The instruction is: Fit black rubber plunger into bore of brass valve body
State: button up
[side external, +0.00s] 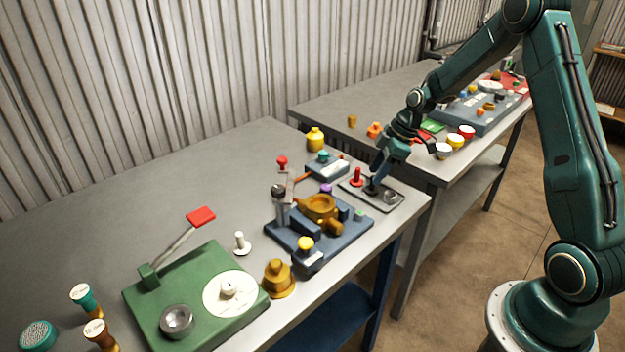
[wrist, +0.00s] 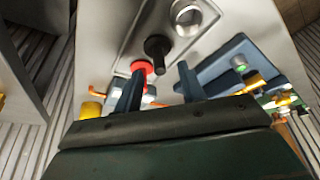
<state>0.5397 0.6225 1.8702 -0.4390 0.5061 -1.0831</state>
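The black rubber plunger (side external: 371,190) stands on a grey tray (side external: 386,203) at the right end of the near bench. It also shows in the wrist view (wrist: 157,47), just beyond my fingertips. My gripper (side external: 379,170) is over the tray, close to the plunger, with its fingers pointing down. In the wrist view my gripper (wrist: 159,78) has its two fingers apart with nothing held between them. The brass valve body (side external: 320,208) sits on a blue fixture (side external: 345,240) left of the tray. Its bore cannot be made out clearly.
A red plunger (side external: 357,177) and a metal ring (side external: 391,197) share the tray. A clamp with a red knob (side external: 282,161) rises beside the valve body. A blue box with a teal knob (side external: 327,166) stands behind. The bench's back left is clear.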

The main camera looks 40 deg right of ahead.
jog(key=shift+x, duration=1.35)
grip_shut()
